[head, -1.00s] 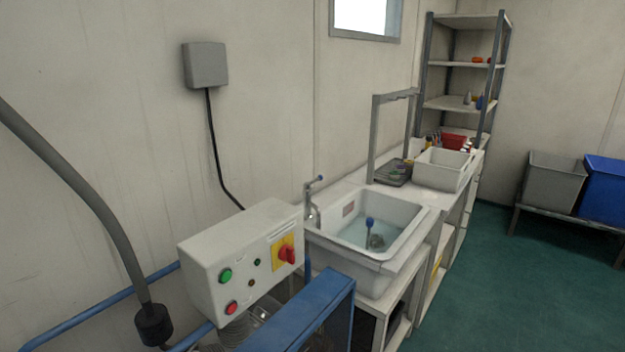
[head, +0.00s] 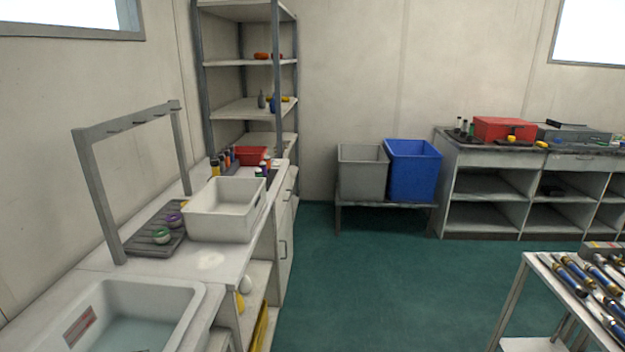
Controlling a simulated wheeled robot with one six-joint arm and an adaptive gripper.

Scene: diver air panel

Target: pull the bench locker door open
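A pale door (head: 286,232) with a dark vertical handle (head: 283,249) shows in the head view, in the front of the left-hand bench below the worktop. It looks shut and is seen at a steep angle. I cannot tell for sure that it is the bench locker door. The bench (head: 210,262) runs along the left wall, with open shelf space nearer than the door. My gripper is not in view.
A sink (head: 190,298) and a white tub (head: 222,222) are on the bench. Grey (head: 362,177) and blue (head: 413,175) bins stand on a low stand at the back. A trolley (head: 530,285) with tools stands at right. Green floor between is clear.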

